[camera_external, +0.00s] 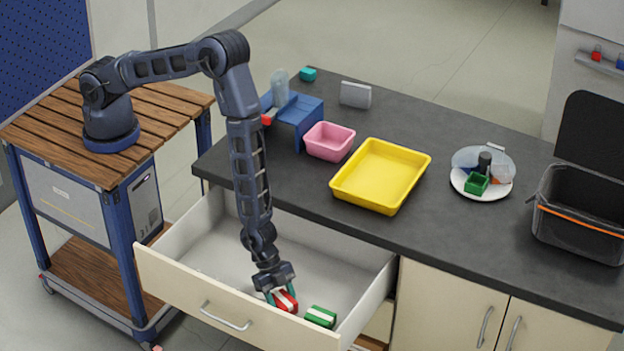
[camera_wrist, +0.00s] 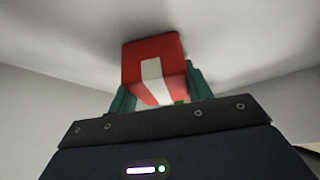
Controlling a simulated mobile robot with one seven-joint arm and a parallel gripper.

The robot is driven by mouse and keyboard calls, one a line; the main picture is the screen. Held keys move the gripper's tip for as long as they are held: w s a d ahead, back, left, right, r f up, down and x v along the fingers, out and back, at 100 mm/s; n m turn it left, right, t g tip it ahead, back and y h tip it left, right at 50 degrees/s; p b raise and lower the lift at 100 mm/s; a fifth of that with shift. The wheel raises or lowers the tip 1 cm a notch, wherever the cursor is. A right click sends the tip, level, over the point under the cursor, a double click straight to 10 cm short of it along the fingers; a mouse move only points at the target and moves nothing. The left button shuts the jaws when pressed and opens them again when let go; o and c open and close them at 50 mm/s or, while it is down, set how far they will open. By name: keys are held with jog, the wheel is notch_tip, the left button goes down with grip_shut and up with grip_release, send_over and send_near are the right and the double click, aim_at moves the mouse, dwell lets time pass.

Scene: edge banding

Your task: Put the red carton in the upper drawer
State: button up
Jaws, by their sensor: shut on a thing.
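The upper drawer (camera_external: 215,265) is pulled out from under the dark counter, and its white inside is in view from above. My gripper (camera_external: 283,297) is down inside the drawer, near its front right part. It is shut on the red carton (camera_external: 287,301), which has a white stripe. In the wrist view the red carton (camera_wrist: 152,62) sits between the green fingers (camera_wrist: 158,95), close to the pale drawer floor. I cannot tell whether it touches the floor. A green carton (camera_external: 320,317) with a white stripe lies in the drawer just to the right of the red one.
On the counter (camera_external: 440,215) stand a blue stand (camera_external: 298,115), a pink bin (camera_external: 329,141), a yellow tray (camera_external: 345,188), a white plate (camera_external: 500,190) with several items and an open black box (camera_external: 580,222). The drawer's left and rear floor looks clear.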

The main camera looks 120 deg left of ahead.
jog(key=o, duration=1)
jog(key=s+a+r, duration=0.3)
jog(key=s+r, duration=0.3)
jog(key=r, duration=0.9)
jog(key=s+a+r+n+y, duration=0.1)
jog(key=s+a+r, duration=0.2)
jog(key=s+r, duration=0.8)
jog(key=s+a+r, duration=0.2)
jog(key=a+r, duration=0.2)
jog(key=r, duration=1.5)
jog(key=s+a+r+n, duration=0.1)
jog(key=s+r, duration=0.3)
jog(key=s, duration=0.6)
jog(key=s+a+r+n, duration=0.1)
jog(key=s+r, duration=0.4)
jog(key=s, duration=0.6)
jog(key=s+a+r+n+g+y, duration=0.1)
jog(key=s+a+r, duration=0.2)
jog(key=s, duration=0.8)
jog(key=shift+a+r, duration=0.2)
jog(key=shift+r, duration=0.35)
jog(key=shift+a+r, duration=0.15)
jog(key=shift+r, duration=0.4)
